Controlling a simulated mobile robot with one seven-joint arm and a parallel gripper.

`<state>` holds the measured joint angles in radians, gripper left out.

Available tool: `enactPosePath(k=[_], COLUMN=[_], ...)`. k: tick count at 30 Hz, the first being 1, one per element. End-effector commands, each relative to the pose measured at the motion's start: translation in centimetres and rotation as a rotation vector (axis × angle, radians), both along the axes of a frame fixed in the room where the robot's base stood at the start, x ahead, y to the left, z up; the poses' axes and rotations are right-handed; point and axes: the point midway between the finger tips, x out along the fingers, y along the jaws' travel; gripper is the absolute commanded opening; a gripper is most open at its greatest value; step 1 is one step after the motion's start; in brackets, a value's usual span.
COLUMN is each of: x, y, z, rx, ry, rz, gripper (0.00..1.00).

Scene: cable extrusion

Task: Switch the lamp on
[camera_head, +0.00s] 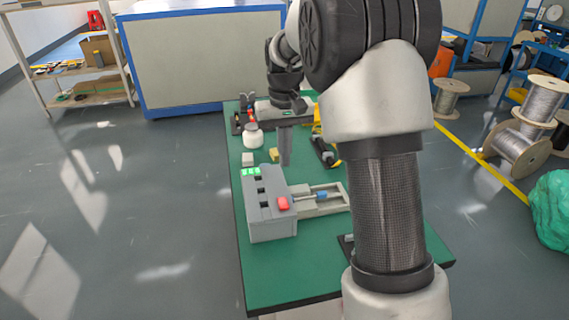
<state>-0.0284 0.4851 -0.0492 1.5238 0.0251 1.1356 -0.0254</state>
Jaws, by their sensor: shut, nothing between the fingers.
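A grey control box (272,232) stands on the green table, towards its left edge. Its sloped top carries a green part (251,171) at the far end, several small black switches (262,190) in a row, and a red part (283,204) at the near right. No separate lamp stands out, and I cannot tell which of these parts is the lamp or whether it is lit. My gripper (285,160) points down with its fingers shut and empty. In the picture it is above and slightly right of the box's far end, apparently apart from it.
The green table (285,285) also holds a grey fixture with a blue part (322,196), a white bottle (253,136), a pale block (247,159) and a black-and-yellow tool (325,153). My arm hides much of the right side. Wire spools (516,148) stand beyond.

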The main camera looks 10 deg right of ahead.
Motion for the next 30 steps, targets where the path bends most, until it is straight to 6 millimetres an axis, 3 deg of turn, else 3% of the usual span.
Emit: enactPosePath(k=[22, 26, 30], x=[-1.0, -1.0, -1.0], y=[0.3, 0.3, 0.3], z=[0.1, -1.1, -3.6], rx=[0.0, 0.0, 0.0], ry=[0.0, 0.002, 0.004], rz=[0.0, 0.0, 0.0], gripper=[0.0, 0.0, 0.0])
